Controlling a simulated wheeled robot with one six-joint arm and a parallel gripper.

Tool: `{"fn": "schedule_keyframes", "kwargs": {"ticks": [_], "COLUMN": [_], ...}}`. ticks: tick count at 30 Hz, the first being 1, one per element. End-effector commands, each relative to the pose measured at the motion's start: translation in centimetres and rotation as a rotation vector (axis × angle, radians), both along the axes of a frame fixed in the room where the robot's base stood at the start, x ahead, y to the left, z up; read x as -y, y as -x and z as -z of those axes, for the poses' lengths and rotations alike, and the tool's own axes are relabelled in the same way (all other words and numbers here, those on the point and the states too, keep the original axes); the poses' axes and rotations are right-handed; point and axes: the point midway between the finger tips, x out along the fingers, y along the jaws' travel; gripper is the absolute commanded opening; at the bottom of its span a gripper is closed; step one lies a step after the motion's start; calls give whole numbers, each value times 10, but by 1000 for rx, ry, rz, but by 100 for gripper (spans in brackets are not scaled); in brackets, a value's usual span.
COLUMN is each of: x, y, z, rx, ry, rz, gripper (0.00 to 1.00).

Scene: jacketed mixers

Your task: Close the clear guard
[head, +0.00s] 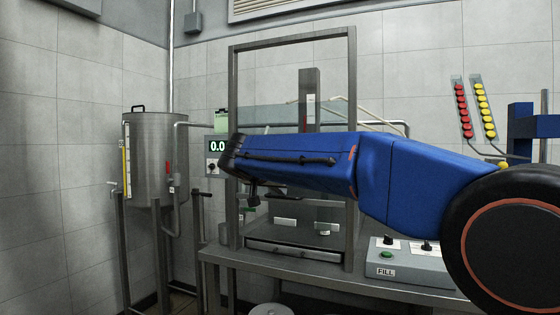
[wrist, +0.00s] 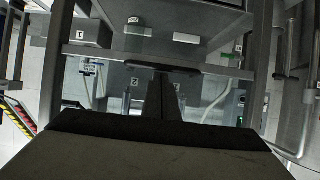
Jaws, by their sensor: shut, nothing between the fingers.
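A pale, see-through panel (head: 275,116) that looks like the clear guard spans the upper part of a tall steel frame (head: 351,90). My arm crosses in front of the frame and hides part of it. My gripper (wrist: 164,80) is shut and empty in the wrist view, its fingers pointing at a dark horizontal bar (wrist: 150,66) that may be the guard's handle. The fingertips overlap the bar in the picture; I cannot tell whether they touch it. In the head view the gripper is mostly hidden behind my blue arm.
A steel jacketed tank (head: 155,150) stands at the left on legs. A green display (head: 217,146) is beside the frame. A control box marked FILL (head: 405,266) sits on the bench at right. Red and yellow markers (head: 462,108) hang on the wall.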

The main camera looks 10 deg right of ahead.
Motion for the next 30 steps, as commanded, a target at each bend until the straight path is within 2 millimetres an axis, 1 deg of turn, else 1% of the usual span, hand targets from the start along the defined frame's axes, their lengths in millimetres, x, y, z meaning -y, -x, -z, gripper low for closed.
{"fn": "schedule_keyframes", "kwargs": {"ticks": [1, 6, 9, 13, 16, 21, 30], "x": [0, 0, 0, 0, 0, 0, 0], "y": [1, 1, 0, 0, 0, 0, 0], "z": [20, 73, 99, 126, 140, 153, 159], "rx": [-6, -6, -5, -4, -3, -1, -6], "ry": [4, 3, 2, 2, 1, 2, 0], "rz": [0, 0, -1, 0, 0, 0, 2], "gripper": [0, 0, 0, 0, 0, 0, 0]}}
